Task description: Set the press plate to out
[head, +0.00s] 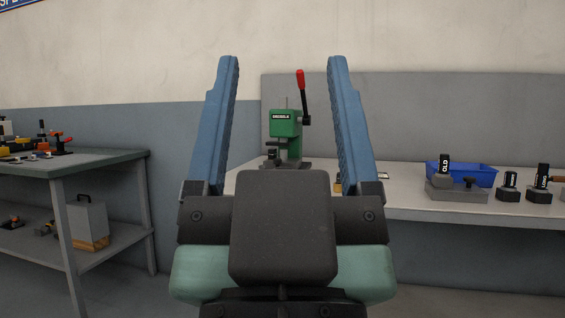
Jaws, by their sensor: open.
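A green press (285,128) with a dark label stands on the long bench straight ahead in the head view. Its black lever, with a red knob (300,80), rises on its right side. My gripper (283,62) is open and empty. Its two blue fingers point up and frame the press, which appears well beyond them. A dark part (275,154) is under the press head, and my gripper body hides the front of the press base. I cannot make out the press plate or its setting.
The long bench (410,206) runs to the right, with a blue bin (470,175) and several dark labelled blocks. At the left is a table (95,160) with clamps on top and a grey box (88,222) on its shelf. Floor shows between them.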

